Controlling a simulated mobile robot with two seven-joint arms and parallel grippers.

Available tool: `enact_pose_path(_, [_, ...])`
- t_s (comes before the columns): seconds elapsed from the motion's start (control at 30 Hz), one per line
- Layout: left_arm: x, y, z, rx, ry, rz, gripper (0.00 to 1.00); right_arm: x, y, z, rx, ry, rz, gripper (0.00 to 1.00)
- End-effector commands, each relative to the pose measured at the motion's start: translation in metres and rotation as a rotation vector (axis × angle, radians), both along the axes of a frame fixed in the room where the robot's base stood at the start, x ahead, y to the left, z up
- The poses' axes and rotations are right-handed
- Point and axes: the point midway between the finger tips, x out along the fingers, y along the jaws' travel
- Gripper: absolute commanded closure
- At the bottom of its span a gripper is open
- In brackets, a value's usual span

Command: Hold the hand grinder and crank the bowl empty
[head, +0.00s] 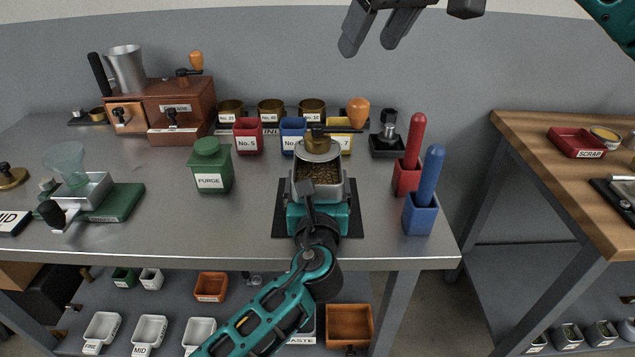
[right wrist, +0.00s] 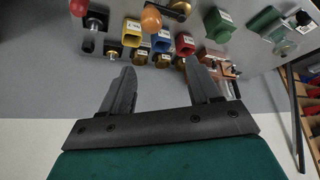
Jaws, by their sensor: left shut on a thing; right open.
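The hand grinder (head: 339,214) stands on a dark mat at the middle of the bench in the head view. It has a teal base and a square metal bowl (head: 341,187) with brown beans showing inside. A brass crank sits on top, with its orange wooden knob (head: 358,108) out to the right; the knob also shows in the right wrist view (right wrist: 151,19). My left gripper (head: 308,196) is shut on the grinder from the front and hides part of it. My right gripper (head: 370,46) is open and empty, high above and behind the knob.
A green PURGE canister (head: 211,166) stands left of the grinder. Red (head: 408,177) and blue (head: 421,214) holders with upright handles stand close on its right. Coloured cups (head: 248,136) and brass cups line the back. A wooden side table (head: 530,140) is at the right.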

Motion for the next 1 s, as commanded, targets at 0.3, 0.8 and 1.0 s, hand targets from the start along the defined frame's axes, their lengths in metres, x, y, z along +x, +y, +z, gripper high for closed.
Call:
enact_pose_path(0.3, [0.0, -0.001, 0.002, -0.001, -0.005, -0.001, 0.54, -0.003, -0.01, -0.036, -0.064, 0.111, -0.045, 0.38])
enact_pose_path(0.8, [0.0, -0.001, 0.002, -0.001, -0.004, -0.001, 0.54, 0.02, 0.004, -0.099, -0.061, 0.11, -0.043, 0.38])
enact_pose_path(1.0, [0.0, 0.0, 0.002, -0.001, -0.004, 0.0, 0.54, 0.027, 0.008, -0.115, -0.061, 0.108, -0.045, 0.38])
